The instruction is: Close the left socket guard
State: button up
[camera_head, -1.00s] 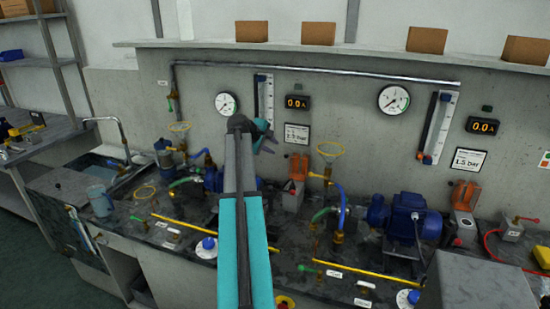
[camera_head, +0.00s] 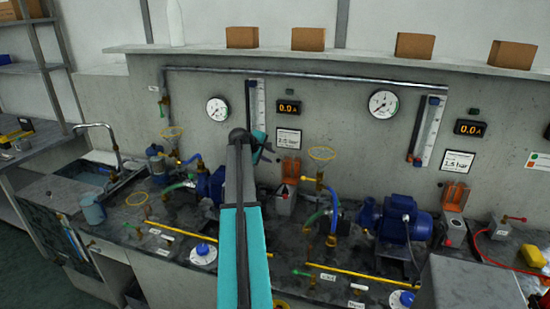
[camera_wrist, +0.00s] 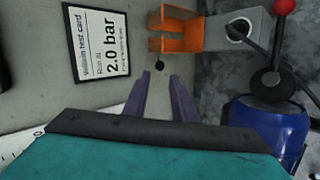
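The left socket guard (camera_head: 290,167) is an orange flap standing upright, open, above its grey socket box (camera_head: 285,198). In the wrist view the guard (camera_wrist: 181,30) is at the top middle, beside the grey box (camera_wrist: 238,30) with its dark round socket. My gripper (camera_head: 263,147) is just left of the guard in the head view. In the wrist view its two purple fingers (camera_wrist: 162,95) are apart with nothing between them. They point toward the guard and stop short of it. A small dark round thing lies between the fingertips and the guard.
A red-knobbed lever (camera_wrist: 275,55) and a blue pump motor (camera_wrist: 265,125) are right of the fingers in the wrist view. A 2.0 bar card (camera_wrist: 97,42) hangs on the wall. A second orange guard (camera_head: 455,195) stands open farther right.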

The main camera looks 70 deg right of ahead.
jog(key=shift+p+x, duration=0.8)
jog(key=shift+x, duration=2.6)
jog(key=shift+r, duration=0.1)
grip_shut()
